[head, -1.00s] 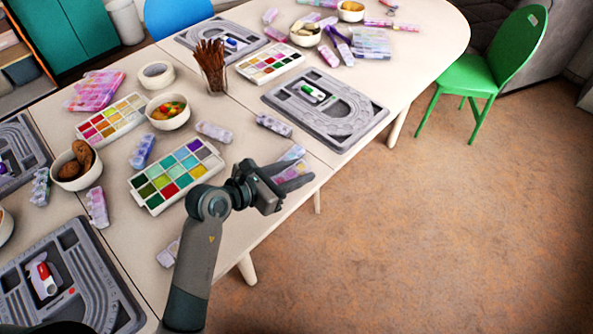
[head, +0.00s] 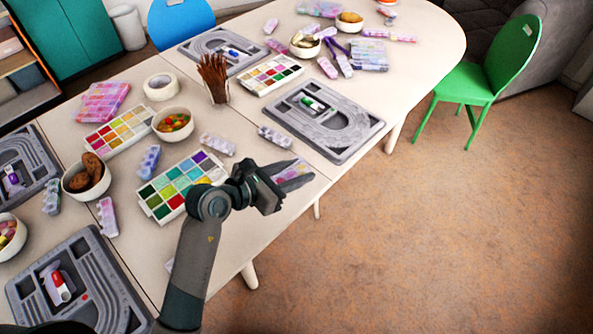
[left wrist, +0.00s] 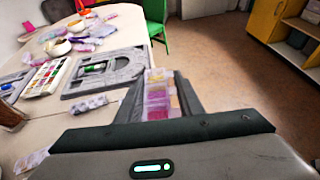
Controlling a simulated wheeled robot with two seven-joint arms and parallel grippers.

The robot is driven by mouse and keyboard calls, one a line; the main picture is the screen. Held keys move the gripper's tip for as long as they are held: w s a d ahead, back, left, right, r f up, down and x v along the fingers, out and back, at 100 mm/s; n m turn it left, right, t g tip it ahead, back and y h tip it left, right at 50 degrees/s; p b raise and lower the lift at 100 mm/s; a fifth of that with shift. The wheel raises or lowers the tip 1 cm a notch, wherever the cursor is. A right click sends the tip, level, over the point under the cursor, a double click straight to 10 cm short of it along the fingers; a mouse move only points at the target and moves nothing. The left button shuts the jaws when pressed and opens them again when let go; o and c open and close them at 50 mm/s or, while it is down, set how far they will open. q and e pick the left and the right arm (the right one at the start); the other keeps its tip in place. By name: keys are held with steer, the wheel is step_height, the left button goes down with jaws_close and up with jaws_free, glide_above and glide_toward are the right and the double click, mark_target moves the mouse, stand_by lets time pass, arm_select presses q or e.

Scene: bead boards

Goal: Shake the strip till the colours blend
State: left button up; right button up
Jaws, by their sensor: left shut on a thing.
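My left gripper (head: 292,176) reaches out over the table's right edge in the head view. It is shut on a small clear strip (left wrist: 158,92) of joined compartments with pink, purple and yellowish contents. In the left wrist view the strip stands between the two dark fingers, pointing away from the palm. In the head view the fingers mostly hide it. The contents show as separate bands of colour. My right gripper is not in view.
Grey bead boards (head: 345,137), paint-like colour trays (head: 160,205), bowls (head: 172,132) and other clear strips (head: 275,138) crowd the white table. A cup of brown sticks (head: 217,90) stands behind. A green chair (head: 490,75) is at the right, with open floor in front.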

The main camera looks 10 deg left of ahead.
arm_select(q)
steer(key=shift+r, duration=0.45)
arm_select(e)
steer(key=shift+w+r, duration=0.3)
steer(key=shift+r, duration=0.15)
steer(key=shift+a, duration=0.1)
